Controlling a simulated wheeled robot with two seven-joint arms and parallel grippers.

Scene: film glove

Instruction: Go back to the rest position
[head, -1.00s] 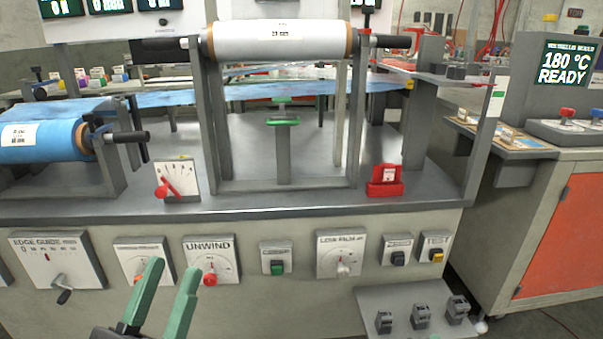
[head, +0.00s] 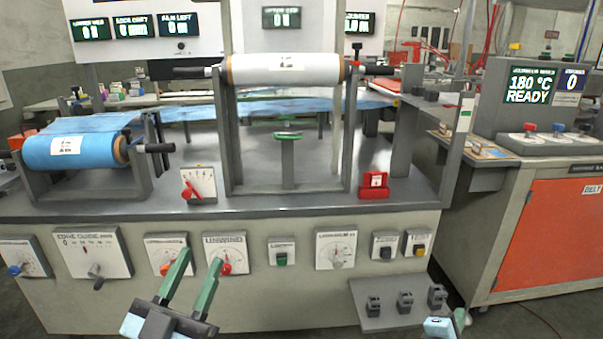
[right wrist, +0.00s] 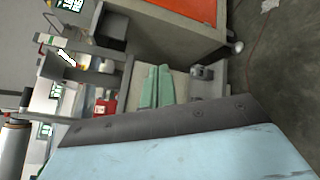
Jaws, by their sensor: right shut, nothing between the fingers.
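My left gripper (head: 199,258) is in the head view at the lower middle left. Its two green fingers stand apart with nothing between them, in front of the machine's front panel below the UNWIND dial (head: 226,252). I cannot tell whether it touches the panel. My right gripper shows only in part at the bottom edge of the head view, right of centre. In the right wrist view its green fingers (right wrist: 158,72) lie side by side, shut and empty, with the machine's side behind them.
A white film roll (head: 285,69) sits on an upright frame, and a blue roll (head: 68,151) lies at left. A shelf (head: 385,302) with several small dark blocks juts out at lower right. An orange-doored cabinet (head: 551,237) stands at right. Grey floor shows between them.

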